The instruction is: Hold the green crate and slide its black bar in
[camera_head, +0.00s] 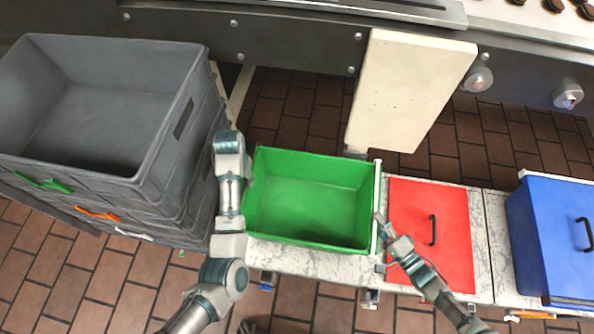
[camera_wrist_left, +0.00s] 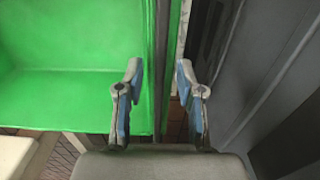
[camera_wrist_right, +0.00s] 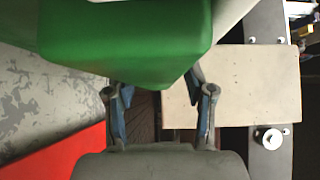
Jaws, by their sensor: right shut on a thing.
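The green crate (camera_head: 312,198) stands open and empty on the speckled counter, between the grey crates and the red lid. My left gripper reaches down by its left wall; its fingers (camera_wrist_left: 158,75) are apart, one on each side of the crate's edge in the left wrist view. A dark strip runs along that edge; I cannot tell whether it is the black bar. My right gripper (camera_head: 380,222) is at the right wall, by a pale strip (camera_head: 377,185). In the right wrist view the green part (camera_wrist_right: 130,40) lies over its fingers (camera_wrist_right: 160,95), hiding the contact.
Stacked grey crates (camera_head: 105,95) stand close on the left. A red lid (camera_head: 408,235) with a black handle lies to the right, with a blue box (camera_head: 560,240) beyond. A cream slab (camera_head: 408,90) stands behind the green crate.

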